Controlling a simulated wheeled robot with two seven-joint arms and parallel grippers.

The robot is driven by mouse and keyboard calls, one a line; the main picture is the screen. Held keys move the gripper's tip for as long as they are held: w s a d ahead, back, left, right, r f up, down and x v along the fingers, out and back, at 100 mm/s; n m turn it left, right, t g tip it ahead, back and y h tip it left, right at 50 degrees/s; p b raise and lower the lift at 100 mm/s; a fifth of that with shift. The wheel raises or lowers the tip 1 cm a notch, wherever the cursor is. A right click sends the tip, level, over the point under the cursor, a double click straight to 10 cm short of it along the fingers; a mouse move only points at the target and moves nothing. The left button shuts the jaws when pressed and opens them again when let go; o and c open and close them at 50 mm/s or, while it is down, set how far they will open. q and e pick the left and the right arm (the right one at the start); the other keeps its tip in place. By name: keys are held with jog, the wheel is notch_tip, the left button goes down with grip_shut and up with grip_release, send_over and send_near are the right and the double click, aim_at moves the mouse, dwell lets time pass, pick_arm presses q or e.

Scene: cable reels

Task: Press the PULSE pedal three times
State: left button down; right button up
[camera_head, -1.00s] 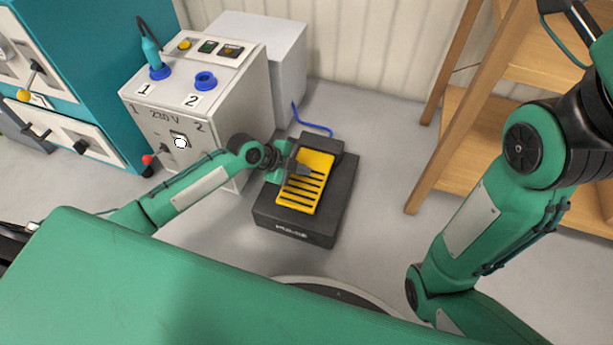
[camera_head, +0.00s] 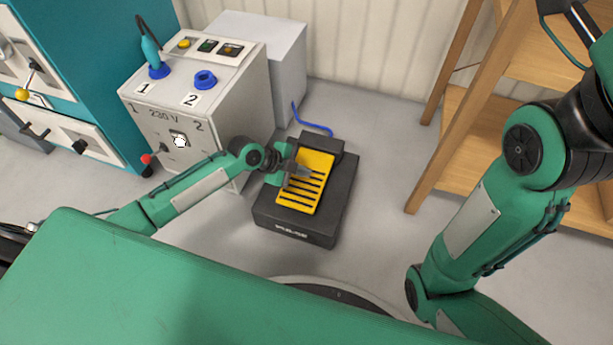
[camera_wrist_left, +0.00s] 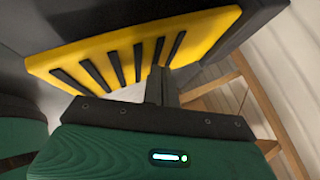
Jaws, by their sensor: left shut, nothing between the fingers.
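The PULSE pedal is a yellow slotted plate (camera_head: 310,190) on a black base (camera_head: 295,229) on the floor, with "PULSE" lettered on its front. My left gripper (camera_head: 301,171) is at the upper left part of the yellow plate, shut and empty. In the left wrist view the shut fingers (camera_wrist_left: 162,84) reach to the edge of the yellow plate (camera_wrist_left: 130,52); I cannot tell whether they touch it. The right arm (camera_head: 480,225) shows at the right, but its gripper is out of view.
A grey 230 V box (camera_head: 225,110) with blue sockets stands left of the pedal. A blue cable (camera_head: 312,125) runs behind the pedal. A wooden shelf (camera_head: 500,120) stands at the right. The floor between pedal and shelf is clear.

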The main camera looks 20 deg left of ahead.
aim_at(302, 178)
pick_arm(q)
jog(key=shift+f+b, duration=0.7)
jog(key=shift+f, duration=0.45)
dwell(0.5)
jog(key=shift+r, duration=0.1)
jog(key=shift+r+p, duration=1.45)
jog(key=shift+r, duration=0.1)
notch_tip(302, 178, up, 5)
jog(key=p, duration=0.4)
jog(key=shift+r+p, duration=0.15)
jog(key=shift+p, duration=0.15)
dwell(1.8)
